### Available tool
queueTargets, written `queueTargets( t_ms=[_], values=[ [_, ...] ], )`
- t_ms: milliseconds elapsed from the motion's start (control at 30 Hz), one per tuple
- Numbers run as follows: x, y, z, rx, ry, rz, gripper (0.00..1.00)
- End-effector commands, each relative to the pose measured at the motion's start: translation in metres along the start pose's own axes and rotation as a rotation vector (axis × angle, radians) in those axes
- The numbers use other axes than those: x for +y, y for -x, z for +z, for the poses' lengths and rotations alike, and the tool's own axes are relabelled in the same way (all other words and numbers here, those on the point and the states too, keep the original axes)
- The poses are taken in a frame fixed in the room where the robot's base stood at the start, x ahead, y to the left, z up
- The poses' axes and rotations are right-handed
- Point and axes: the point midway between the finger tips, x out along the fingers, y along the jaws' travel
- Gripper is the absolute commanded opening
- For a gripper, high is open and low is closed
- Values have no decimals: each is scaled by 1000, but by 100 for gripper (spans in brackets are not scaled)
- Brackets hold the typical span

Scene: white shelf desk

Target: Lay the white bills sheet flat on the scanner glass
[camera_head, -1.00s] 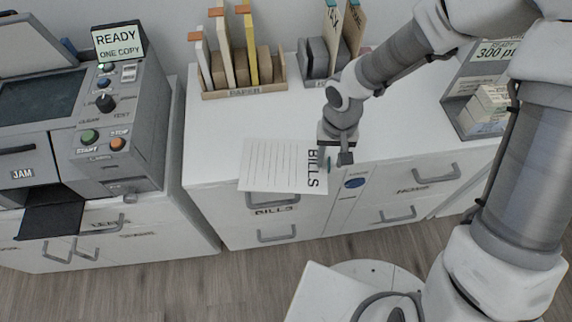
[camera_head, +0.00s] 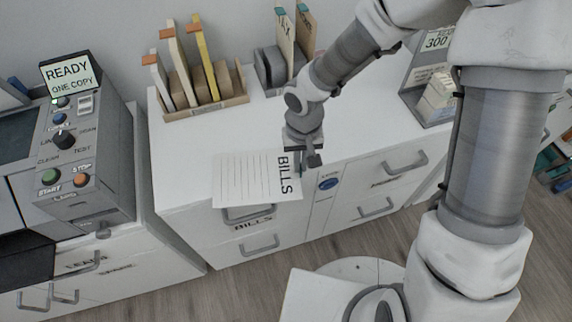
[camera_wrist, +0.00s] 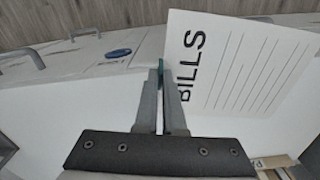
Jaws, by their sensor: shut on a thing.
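The white bills sheet (camera_head: 246,180) has ruled lines and the word BILLS along one end. My gripper (camera_head: 305,165) is shut on the sheet's BILLS end and holds it out by the front edge of the white cabinet. In the wrist view the sheet (camera_wrist: 250,65) reaches to the right from my gripper (camera_wrist: 160,72), with a small green piece at the fingertips. The scanner glass (camera_head: 18,132) is dark and shows only partly at the left edge of the head view, on the grey copier (camera_head: 95,185).
The copier panel has a READY screen (camera_head: 68,72), knobs and buttons. A paper rack (camera_head: 205,108), a second file rack (camera_head: 270,75) and a box tray (camera_head: 432,100) stand at the back of the white cabinet (camera_head: 190,140). The cabinet top's middle is clear. A gap separates cabinet and copier.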

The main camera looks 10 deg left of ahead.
Motion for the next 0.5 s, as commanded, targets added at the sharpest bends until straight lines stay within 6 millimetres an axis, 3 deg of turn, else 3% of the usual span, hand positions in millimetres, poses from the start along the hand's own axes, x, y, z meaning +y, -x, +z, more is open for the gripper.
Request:
queueTargets(
  t_ms=[267,500],
  values=[
    [0,40,-1,6,-2,0,0],
    [51,72,3,3,-7,1,0]
  ],
)
